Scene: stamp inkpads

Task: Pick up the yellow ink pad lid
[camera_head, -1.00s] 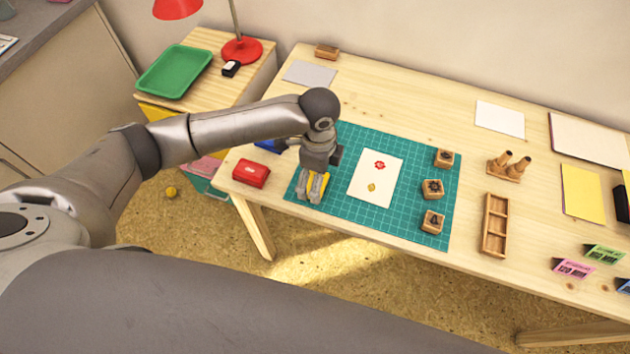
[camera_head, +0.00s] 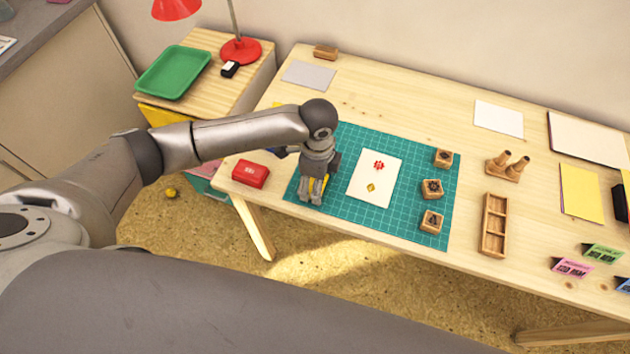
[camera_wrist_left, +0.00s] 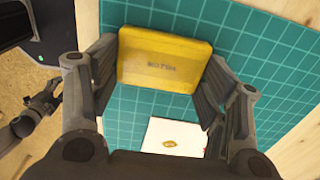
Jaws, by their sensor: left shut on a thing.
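The yellow ink pad lid (camera_wrist_left: 165,59), with dark lettering on its top, lies between the fingers of my left gripper (camera_wrist_left: 158,75) in the left wrist view. The fingers are shut on its two sides. In the head view my left gripper (camera_head: 311,195) is low over the left end of the green cutting mat (camera_head: 400,218), and only slivers of yellow show. Whether the lid still sits on its pad is hidden.
A red ink pad (camera_head: 250,174) lies left of the gripper; a blue one is mostly hidden behind the arm. A white card (camera_head: 374,178) with red and yellow prints lies right of it. Wooden stamps (camera_head: 432,189) stand farther right. The table's front edge is close.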

